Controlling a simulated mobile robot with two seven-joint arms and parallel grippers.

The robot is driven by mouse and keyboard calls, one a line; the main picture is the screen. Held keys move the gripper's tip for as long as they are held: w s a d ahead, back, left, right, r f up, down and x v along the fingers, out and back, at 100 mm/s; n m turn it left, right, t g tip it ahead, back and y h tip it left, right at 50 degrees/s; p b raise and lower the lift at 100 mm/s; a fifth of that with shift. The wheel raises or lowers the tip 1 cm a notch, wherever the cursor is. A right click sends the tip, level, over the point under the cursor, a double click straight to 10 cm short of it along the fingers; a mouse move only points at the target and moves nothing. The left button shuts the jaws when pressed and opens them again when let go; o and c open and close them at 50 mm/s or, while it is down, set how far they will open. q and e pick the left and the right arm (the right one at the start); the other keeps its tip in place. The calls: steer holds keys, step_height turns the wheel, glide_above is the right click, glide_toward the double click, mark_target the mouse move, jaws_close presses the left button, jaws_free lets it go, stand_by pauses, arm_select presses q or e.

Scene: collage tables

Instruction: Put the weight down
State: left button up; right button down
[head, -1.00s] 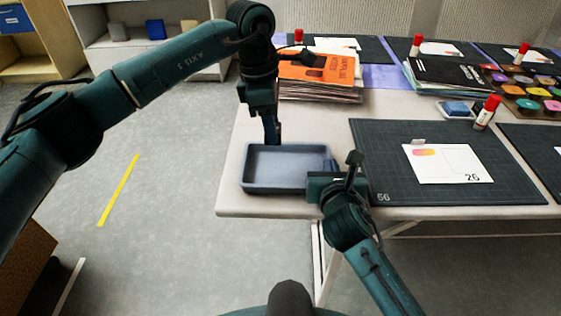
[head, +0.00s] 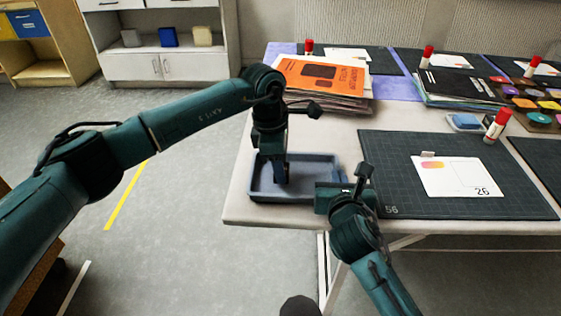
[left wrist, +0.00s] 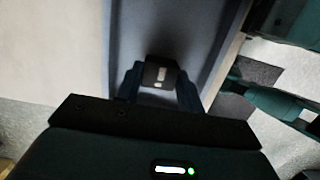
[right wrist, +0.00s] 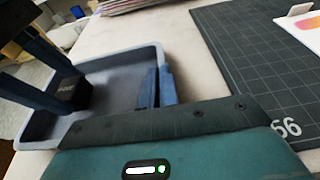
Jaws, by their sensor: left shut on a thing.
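The weight is a small black block with pale print. It shows between the fingers of my left gripper (left wrist: 160,84) in the left wrist view (left wrist: 160,72) and at the left in the right wrist view (right wrist: 70,92). My left gripper (head: 282,178) is shut on it and points down inside the grey-blue tray (head: 262,196). I cannot tell whether the weight touches the tray floor. In the head view the arm mostly hides it. My right gripper (right wrist: 157,88) is at the tray's right wall, fingers close together on either side of its rim.
The tray sits at the near left corner of the white table (head: 240,213). A dark cutting mat (head: 390,160) with a white card (head: 458,177) lies to its right. A stack of booklets (head: 325,85) lies behind. A glue stick (head: 497,124) stands on the right.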

mark_target(272, 179)
arm_select(q)
steer(key=shift+f, duration=0.25)
steer(key=o, duration=1.2)
steer(key=shift+f, duration=0.1)
steer(key=r, duration=0.4)
steer(key=a+r, duration=0.1)
steer(key=r, duration=0.3)
steer(key=a+r, duration=0.1)
steer(key=r, duration=0.4)
arm_select(e)
steer(key=c, duration=2.1)
jaws_free()
steer(key=o, duration=0.5)
arm_select(q)
steer(key=shift+d, duration=0.1)
